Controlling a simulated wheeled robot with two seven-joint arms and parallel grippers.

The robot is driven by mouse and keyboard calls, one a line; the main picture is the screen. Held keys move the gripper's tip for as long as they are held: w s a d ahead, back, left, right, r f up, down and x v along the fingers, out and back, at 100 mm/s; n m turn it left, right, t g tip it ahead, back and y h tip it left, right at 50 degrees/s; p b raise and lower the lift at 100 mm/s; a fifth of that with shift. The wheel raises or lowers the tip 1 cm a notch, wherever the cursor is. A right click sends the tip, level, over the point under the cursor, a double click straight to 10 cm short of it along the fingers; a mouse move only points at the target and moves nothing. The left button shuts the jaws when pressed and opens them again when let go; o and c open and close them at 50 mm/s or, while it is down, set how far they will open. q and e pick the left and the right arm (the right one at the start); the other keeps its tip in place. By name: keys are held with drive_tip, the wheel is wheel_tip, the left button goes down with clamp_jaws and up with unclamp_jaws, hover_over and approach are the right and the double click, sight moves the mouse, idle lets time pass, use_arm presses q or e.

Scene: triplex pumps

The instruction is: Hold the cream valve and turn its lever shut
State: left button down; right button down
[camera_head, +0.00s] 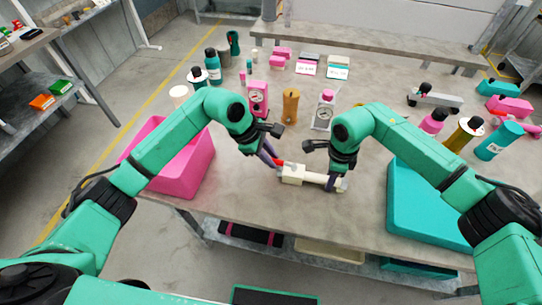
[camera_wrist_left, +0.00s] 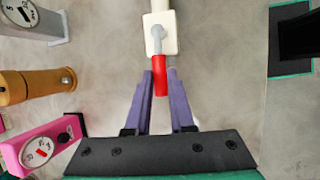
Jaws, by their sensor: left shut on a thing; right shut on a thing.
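The cream valve (camera_head: 295,174) is a pale block with a pipe running right, low over the front of the table. Its lever has a red grip (camera_wrist_left: 160,82) on a grey arm (camera_wrist_left: 157,42) and points away from the pipe, roughly in line with it. My left gripper (camera_head: 275,165) has its purple fingers on both sides of the red grip, shut on it; in the left wrist view the fingers (camera_wrist_left: 160,76) flank it. My right gripper (camera_head: 332,184) is shut on the right end of the cream valve. Its fingers partly hide that end.
A pink bin (camera_head: 182,168) stands at the left and a teal bin (camera_head: 420,205) at the right. Behind the valve stand a pink gauge pump (camera_head: 258,96), an amber cylinder (camera_head: 290,105) and a grey gauge pump (camera_head: 323,112). Bare table lies around the valve.

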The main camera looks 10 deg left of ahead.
use_arm(q)
drive_tip(key=shift+s+r+n, duration=0.1)
drive_tip(key=shift+n, duration=0.2)
idle(0.4)
drive_tip(key=n, duration=0.1)
drive_tip(key=s+n+t, duration=0.1)
drive_tip(key=shift+s+d+n+y, duration=0.1)
drive_tip(key=shift+s+n+y, duration=0.15)
drive_tip(key=shift+n+y, duration=0.05)
drive_tip(key=shift+s+d+n+t, duration=0.25)
drive_tip(key=shift+s+n, duration=0.25)
drive_tip(key=shift+n, duration=0.3)
drive_tip(key=n, duration=0.1)
drive_tip(key=s+d+n+t+y, duration=0.1)
drive_tip(key=n, duration=0.1)
drive_tip(key=s+n+y, duration=0.1)
drive_tip(key=shift+d+n, duration=0.25)
drive_tip(key=shift+n, duration=0.05)
drive_tip(key=d+n, duration=0.1)
drive_tip(key=s+n+y, duration=0.1)
drive_tip(key=n, duration=0.1)
drive_tip(key=shift+s+d+n+t, duration=0.15)
drive_tip(key=shift+d+n+t, duration=0.15)
drive_tip(key=shift+d+t, duration=0.05)
drive_tip(key=shift+s+d+n+y, duration=0.15)
drive_tip(key=shift+d+n+y, duration=0.55)
drive_tip(key=shift+n, duration=0.6)
drive_tip(key=shift+s+d+n+y, duration=0.15)
drive_tip(key=shift+d+n+y, duration=0.5)
drive_tip(key=shift+n, duration=0.65)
